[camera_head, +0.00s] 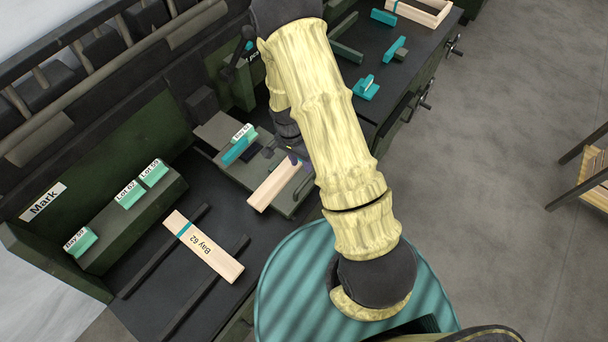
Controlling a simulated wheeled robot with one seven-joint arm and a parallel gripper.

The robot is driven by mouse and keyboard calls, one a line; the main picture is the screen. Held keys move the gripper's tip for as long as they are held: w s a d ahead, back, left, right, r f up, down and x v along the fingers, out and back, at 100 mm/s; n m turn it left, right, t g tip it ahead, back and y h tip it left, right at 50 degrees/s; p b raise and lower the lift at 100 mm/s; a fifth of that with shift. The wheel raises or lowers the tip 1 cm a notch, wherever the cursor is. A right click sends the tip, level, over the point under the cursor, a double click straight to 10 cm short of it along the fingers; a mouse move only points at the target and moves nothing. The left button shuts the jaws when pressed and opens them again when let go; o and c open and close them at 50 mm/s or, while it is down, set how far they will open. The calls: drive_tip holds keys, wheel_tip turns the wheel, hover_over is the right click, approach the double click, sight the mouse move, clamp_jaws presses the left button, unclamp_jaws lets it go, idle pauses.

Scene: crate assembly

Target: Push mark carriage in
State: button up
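The mark carriage appears to be the grey-green sliding plate (229,168) in the centre of the head view, right of the black bench. A teal stamp block with a white label (240,147) sits on it. A pale wooden board (275,187) lies across its front part. My gripper (292,157) is at the plate's right side, close to the board's upper end. My arm covers most of it, so its fingers and any contact with the plate are unclear.
The Mark sign (43,201) is on the green back panel. Several teal labelled blocks (131,192) stand on a ledge below. A wooden board marked Bay 62 (203,246) lies across two dark rails. Teal fixtures and a wooden frame (420,12) are on the far bench.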

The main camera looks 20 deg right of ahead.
sight(305, 180)
drive_tip(key=f, duration=0.2)
drive_tip(key=f+p, duration=0.1)
drive_tip(key=f, duration=0.2)
drive_tip(key=s+f, duration=0.1)
drive_tip(key=f, duration=0.1)
drive_tip(key=shift+s+d+f, duration=0.1)
drive_tip(key=shift+d+f, duration=0.2)
drive_tip(key=shift+d, duration=0.1)
clamp_jaws()
